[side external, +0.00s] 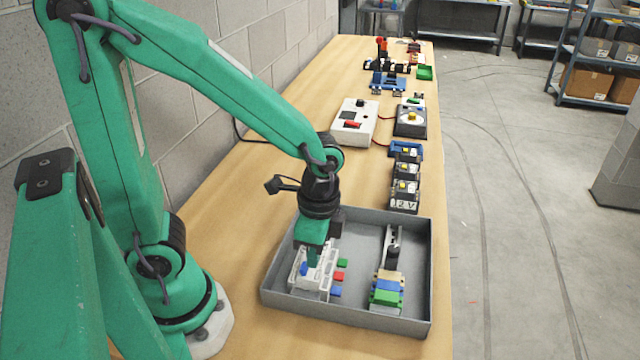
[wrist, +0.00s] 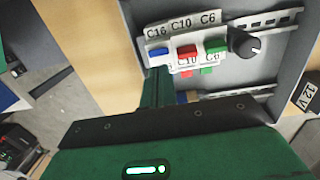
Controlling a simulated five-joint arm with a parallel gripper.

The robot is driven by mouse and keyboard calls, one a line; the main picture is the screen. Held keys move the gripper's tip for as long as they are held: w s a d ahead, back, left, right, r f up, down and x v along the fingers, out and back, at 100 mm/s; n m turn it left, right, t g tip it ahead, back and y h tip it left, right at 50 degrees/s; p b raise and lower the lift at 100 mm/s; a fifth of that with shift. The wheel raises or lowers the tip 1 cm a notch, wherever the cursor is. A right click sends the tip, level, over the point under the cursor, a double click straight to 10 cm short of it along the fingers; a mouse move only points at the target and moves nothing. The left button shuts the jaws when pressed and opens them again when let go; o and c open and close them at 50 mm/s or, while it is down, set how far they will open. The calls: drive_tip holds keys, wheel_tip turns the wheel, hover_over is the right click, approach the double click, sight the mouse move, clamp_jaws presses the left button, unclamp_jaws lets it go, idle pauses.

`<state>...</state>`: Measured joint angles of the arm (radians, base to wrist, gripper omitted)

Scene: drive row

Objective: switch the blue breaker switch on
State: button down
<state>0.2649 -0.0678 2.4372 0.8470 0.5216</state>
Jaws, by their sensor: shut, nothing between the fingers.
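The blue breaker switch (wrist: 160,52) is the leftmost of three in the wrist view, under the label C16. A red switch (wrist: 187,52) under C10 and a green switch (wrist: 216,46) under C6 stand to its right. In the side view the blue switch (side external: 304,269) shows on the white breaker block (side external: 322,283) in the grey box. My gripper (side external: 313,260) is shut and empty, pointing down at the breakers. In the wrist view its fingertips (wrist: 158,72) are close below the blue switch, partly covering that breaker's lower part. I cannot tell whether they touch.
The grey box (side external: 384,325) has raised walls. Inside, to the right, a rail carries a dark knob (side external: 392,254) and coloured terminal blocks (side external: 386,297). A white box with a red switch (side external: 355,122) and other devices stand farther back along the bench.

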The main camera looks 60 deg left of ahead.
drive_tip(key=shift+w+d+r, duration=0.1)
idle(0.4)
drive_tip(key=shift+w+d+r, duration=0.55)
drive_tip(key=shift+w+d, duration=0.5)
wheel_tip(320, 180, up, 8)
hover_over(301, 265)
idle(0.4)
drive_tip(key=a+r+n+t, duration=0.4)
drive_tip(key=r+n+t, duration=0.1)
drive_tip(key=n, duration=0.4)
drive_tip(key=shift+a+t, duration=0.3)
drive_tip(key=shift+t, duration=0.4)
idle(0.5)
